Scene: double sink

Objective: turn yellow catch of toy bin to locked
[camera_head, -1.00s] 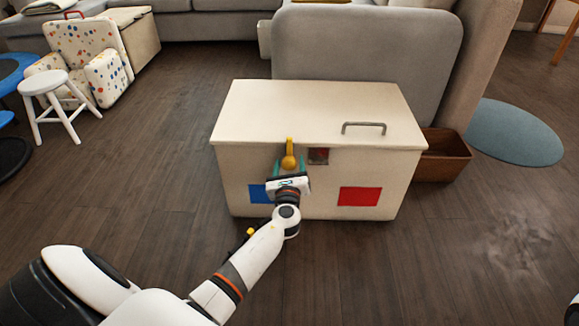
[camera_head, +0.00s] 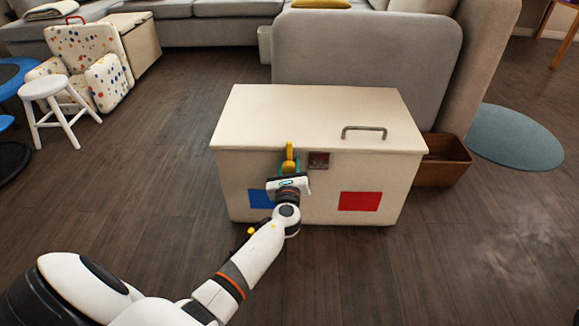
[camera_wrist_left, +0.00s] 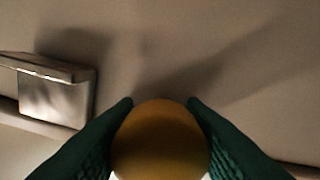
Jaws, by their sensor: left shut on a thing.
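The toy bin (camera_head: 300,118) is a cream box with a closed lid. Its yellow catch (camera_head: 290,155) is on the front face near the lid's edge, its narrow arm pointing up. My left gripper (camera_head: 288,172) is at the front of the bin, shut on the catch's round knob. In the left wrist view the knob (camera_wrist_left: 160,142) sits between the two green fingers, which touch it on both sides. A metal plate (camera_head: 319,160) is on the bin just right of the catch; it also shows in the left wrist view (camera_wrist_left: 52,92). My right gripper is not in view.
A blue square (camera_head: 259,198) and a red square (camera_head: 360,201) mark the bin's front. A metal handle (camera_head: 364,132) is on the lid. A brown box (camera_head: 443,160) stands to its right, a grey couch (camera_head: 366,62) behind. The floor in front is clear.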

